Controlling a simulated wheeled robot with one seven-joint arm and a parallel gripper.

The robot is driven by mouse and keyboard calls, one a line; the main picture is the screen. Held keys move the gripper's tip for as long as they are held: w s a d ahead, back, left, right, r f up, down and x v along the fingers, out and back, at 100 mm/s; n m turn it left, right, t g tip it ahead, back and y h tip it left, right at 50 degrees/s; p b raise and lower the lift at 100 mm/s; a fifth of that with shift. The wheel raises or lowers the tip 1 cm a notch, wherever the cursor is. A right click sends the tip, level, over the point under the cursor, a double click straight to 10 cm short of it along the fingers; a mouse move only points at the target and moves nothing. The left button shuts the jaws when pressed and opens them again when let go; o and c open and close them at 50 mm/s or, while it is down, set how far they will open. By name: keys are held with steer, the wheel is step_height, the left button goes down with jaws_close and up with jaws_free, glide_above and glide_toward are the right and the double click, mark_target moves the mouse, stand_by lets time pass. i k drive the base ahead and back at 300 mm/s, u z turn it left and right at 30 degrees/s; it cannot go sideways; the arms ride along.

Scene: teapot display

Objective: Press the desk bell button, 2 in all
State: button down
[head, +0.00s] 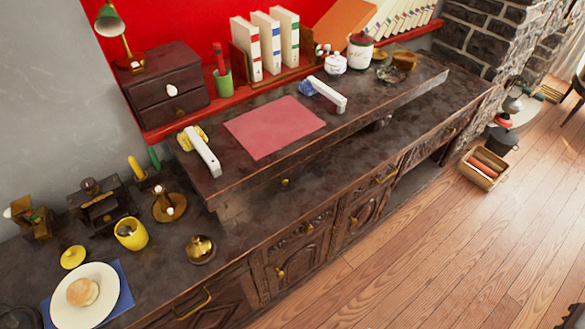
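A small brass dome, which looks like the desk bell (201,250), stands on the lower dark wooden counter (265,235), close to its front edge. A small knob shows on top of the dome, which looks like its button; it is too small to tell whether it is pressed down. Nothing touches the bell. My gripper is not in view.
Left of the bell stand a yellow mug (131,234), a brass candle holder (169,207) and a white plate (85,298) with a bun. A raised shelf (225,185) rises behind it. Counter right of the bell is clear; wooden floor (420,270) is open in front.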

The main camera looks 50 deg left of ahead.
mark_target(195, 239)
steer(key=z, duration=0.9)
steer(key=k, duration=1.35)
steer(key=u, duration=1.6)
